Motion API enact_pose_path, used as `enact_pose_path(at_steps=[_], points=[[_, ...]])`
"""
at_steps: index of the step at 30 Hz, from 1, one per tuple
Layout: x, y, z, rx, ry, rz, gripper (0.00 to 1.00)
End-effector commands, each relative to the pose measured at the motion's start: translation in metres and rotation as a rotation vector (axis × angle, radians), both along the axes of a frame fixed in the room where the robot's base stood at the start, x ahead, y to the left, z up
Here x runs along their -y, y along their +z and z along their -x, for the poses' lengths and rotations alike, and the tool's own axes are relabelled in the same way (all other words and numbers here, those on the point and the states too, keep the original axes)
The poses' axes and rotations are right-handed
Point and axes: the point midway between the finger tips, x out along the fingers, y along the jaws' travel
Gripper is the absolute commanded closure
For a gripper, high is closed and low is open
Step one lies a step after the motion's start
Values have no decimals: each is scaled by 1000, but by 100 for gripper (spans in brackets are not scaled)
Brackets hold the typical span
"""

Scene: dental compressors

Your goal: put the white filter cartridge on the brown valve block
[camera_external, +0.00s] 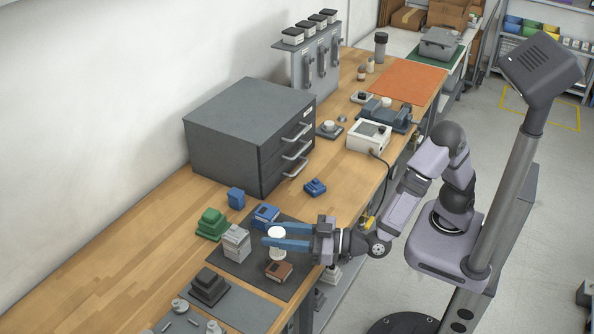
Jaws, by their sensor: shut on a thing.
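The white filter cartridge (277,241) is upright between the blue fingers of my gripper (282,238). My gripper is shut on it and reaches in from the right over the dark mat (238,270). The brown valve block (279,271) lies on the mat, just below the cartridge in the picture. I cannot tell the exact height of the cartridge above the mat or whether it touches anything under it.
A grey-white block (236,243) stands close left of the fingertips, with a blue block (265,216) behind. Green (211,225) and dark stepped blocks (209,288) stand nearby. A grey drawer cabinet (235,135) stands at the back. Bare wood lies at the left.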

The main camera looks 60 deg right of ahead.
Motion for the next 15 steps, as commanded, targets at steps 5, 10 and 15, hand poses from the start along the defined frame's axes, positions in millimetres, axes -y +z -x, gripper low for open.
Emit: enact_pose_path(at_steps=[5,10,15], points=[[0,-16,0,1,-1,1,93],[0,-18,0,1,-1,-2,93],[0,-36,0,0,0,3,93]])
